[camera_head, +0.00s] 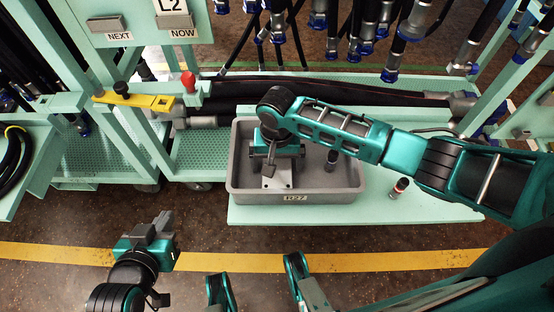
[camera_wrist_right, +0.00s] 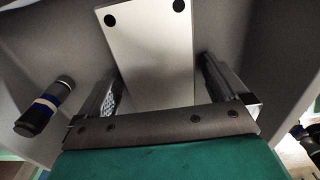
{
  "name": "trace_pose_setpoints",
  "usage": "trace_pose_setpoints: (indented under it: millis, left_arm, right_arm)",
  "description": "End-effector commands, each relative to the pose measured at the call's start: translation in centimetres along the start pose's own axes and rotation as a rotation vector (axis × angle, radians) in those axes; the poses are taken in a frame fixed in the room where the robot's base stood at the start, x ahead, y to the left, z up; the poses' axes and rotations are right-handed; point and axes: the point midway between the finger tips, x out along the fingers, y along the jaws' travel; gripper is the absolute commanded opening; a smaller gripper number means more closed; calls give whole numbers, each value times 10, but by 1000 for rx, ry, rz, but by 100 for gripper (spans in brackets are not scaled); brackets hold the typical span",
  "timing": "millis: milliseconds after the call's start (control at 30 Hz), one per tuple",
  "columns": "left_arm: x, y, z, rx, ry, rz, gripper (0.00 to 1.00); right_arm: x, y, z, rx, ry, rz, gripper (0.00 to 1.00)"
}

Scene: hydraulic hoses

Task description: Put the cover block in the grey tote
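The grey tote (camera_head: 345,197), labelled D27, stands on a pale green shelf. My right gripper (camera_head: 268,168) points down inside it, left of the middle. The cover block (camera_head: 279,181) is a pale grey plate with dark holes, low in the tote under this gripper. In the right wrist view the cover block (camera_wrist_right: 152,60) lies between and beyond the spread fingers, with a gap at the right finger. The right gripper (camera_wrist_right: 160,75) looks open. My left gripper (camera_head: 155,230) is over the floor at lower left, away from the tote; its finger opening is unclear.
A dark hose fitting (camera_head: 331,160) stands in the tote, and it shows with a blue band in the wrist view (camera_wrist_right: 44,106). Another fitting (camera_head: 399,187) stands on the shelf (camera_head: 400,210) right of the tote. Hoses hang behind; a green rack (camera_head: 95,155) is at left.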

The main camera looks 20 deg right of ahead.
Motion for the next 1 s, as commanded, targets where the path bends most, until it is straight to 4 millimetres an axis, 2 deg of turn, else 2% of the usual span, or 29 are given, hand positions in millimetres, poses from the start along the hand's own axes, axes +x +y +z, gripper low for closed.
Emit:
trace_pose_setpoints:
  millis: [233,367,700,900,1000]
  left_arm:
    - [0,1,-1,-7,3,0,0]
    - [-6,2,-10,-7,3,0,0]
    - [-20,2,-32,-4,3,1,0]
    - [-24,1,-37,3,2,1,0]
    - [-24,1,-37,5,2,1,0]
  right_arm:
    - [-4,0,0,-1,2,-1,100]
    - [-25,0,-1,0,2,-2,100]
    - [-97,0,0,0,1,-2,100]
    - [-119,0,0,0,1,-2,100]
    - [-119,-3,3,-12,0,-19,100]
